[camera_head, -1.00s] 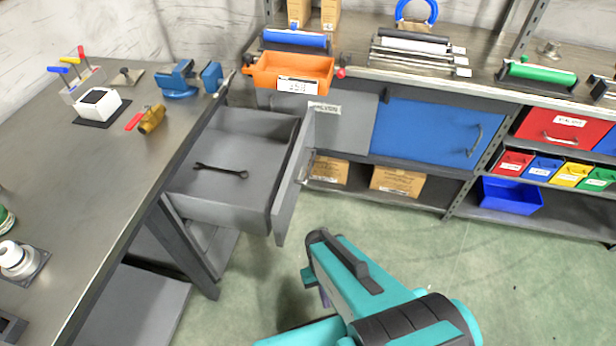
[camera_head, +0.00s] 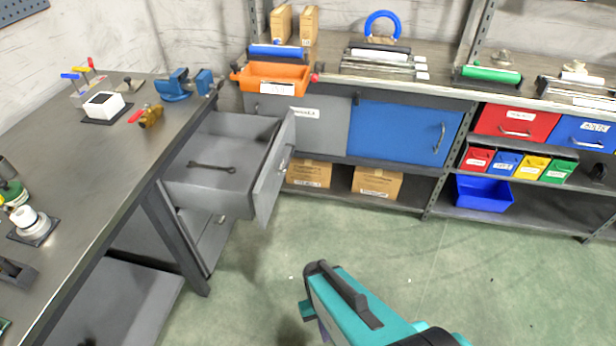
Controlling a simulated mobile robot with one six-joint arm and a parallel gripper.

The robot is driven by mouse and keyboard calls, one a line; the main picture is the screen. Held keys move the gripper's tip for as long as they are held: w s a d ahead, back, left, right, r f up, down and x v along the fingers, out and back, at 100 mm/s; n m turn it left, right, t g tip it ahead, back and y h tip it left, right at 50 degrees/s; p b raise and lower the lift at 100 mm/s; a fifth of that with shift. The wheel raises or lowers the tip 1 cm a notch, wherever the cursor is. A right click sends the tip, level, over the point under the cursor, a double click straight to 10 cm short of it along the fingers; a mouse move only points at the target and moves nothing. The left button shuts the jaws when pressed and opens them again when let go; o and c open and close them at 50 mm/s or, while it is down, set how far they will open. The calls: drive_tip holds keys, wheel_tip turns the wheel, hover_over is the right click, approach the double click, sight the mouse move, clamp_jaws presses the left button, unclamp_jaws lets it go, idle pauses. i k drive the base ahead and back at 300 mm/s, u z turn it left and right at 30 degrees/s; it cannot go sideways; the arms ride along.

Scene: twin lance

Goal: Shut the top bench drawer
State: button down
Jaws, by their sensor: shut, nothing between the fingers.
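The top bench drawer (camera_head: 210,199) is grey and stands pulled out from under the left workbench (camera_head: 95,180). Its front panel (camera_head: 272,175) faces right, toward the open floor, with a small handle (camera_head: 284,165) on it. A dark wrench (camera_head: 212,168) lies on the drawer's floor. My teal and black arm shows at the bottom centre, right of and nearer than the drawer, apart from it.
Blue and grey cabinet doors (camera_head: 405,131) stand behind, under a back bench with an orange bin (camera_head: 275,77). Cardboard boxes (camera_head: 377,183) and a blue bin (camera_head: 484,194) sit on the low shelf. Green floor (camera_head: 400,240) is clear between drawer and shelves.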

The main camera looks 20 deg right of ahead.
sight(261, 149)
drive_tip(key=k, duration=0.35)
drive_tip(key=u, duration=0.85)
drive_tip(key=i, duration=0.8)
drive_tip(key=u, duration=0.1)
